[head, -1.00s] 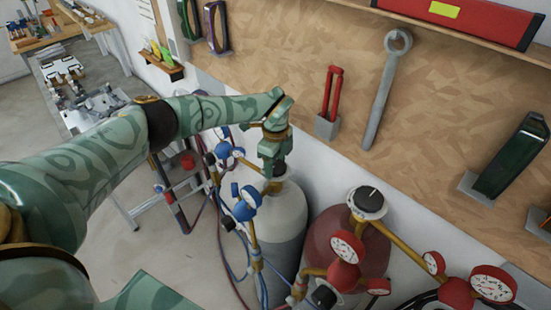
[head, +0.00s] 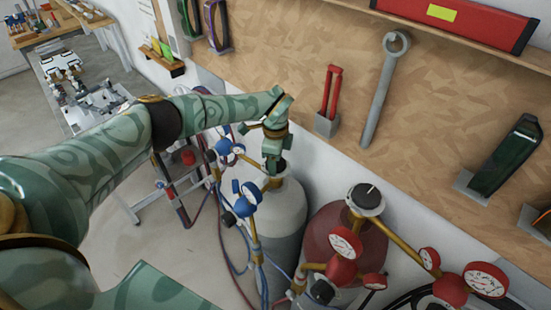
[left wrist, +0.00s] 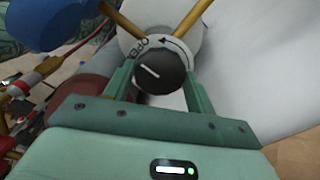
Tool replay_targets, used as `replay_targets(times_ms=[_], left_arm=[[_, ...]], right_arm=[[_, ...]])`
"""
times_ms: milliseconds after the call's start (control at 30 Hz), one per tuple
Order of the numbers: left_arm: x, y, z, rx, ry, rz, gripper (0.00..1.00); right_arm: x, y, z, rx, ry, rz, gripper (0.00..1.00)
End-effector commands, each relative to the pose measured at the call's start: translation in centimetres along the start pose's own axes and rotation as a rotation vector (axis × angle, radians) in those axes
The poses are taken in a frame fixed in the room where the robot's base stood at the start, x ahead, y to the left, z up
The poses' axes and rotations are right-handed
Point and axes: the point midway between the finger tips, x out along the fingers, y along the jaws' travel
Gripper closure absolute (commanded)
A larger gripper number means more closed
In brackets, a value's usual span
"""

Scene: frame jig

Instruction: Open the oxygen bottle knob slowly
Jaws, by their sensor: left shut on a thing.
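The oxygen bottle (head: 277,215) is the pale grey cylinder with blue regulators, standing near the wall in the head view. Its black knob (left wrist: 160,70) shows in the left wrist view, with a white pointer line and a white collar (left wrist: 193,40) marked OPEN with a curved arrow. My left gripper (head: 274,165) is at the top of the bottle, its fingers on either side of the knob and shut on it. In the left wrist view the left gripper (left wrist: 158,85) also has a finger at each side of the knob. My right gripper is not in view.
A dark red bottle (head: 325,238) with a black knob (head: 367,195) and red gauges stands just to the right. Blue gauges (head: 245,197) and hoses crowd the left side of the oxygen bottle. A tool board (head: 300,60) rises behind.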

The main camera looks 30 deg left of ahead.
Motion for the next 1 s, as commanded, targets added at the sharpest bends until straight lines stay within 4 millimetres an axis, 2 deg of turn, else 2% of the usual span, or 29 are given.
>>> replay_targets(times_ms=[33, 67, 133, 433, 567, 667, 1000], left_arm=[[-0.3, -0.3, 0.1, -0.001, 0.001, -0.008, 0.67], [-0.3, -0.3, 0.1, -0.001, 0.001, -0.008, 0.42], [-0.3, -0.3, 0.1, -0.001, 0.001, -0.007, 0.23], [-0.2, -0.1, 0.0, 0.001, 0.0, -0.003, 0.23], [-1.4, -0.2, 0.1, 0.001, 0.001, -0.004, 0.23], [-3.4, -0.2, 0.1, 0.002, 0.002, -0.006, 0.23], [-12.3, -0.2, 0.1, 0.0, 0.001, -0.008, 0.23]], right_arm=[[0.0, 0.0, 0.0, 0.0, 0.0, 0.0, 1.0], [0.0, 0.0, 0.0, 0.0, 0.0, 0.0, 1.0], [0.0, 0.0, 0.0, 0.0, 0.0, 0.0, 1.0], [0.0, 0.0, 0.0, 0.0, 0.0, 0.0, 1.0], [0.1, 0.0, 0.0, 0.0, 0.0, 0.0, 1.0], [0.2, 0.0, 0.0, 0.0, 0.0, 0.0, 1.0], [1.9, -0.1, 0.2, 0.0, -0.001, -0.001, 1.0]])
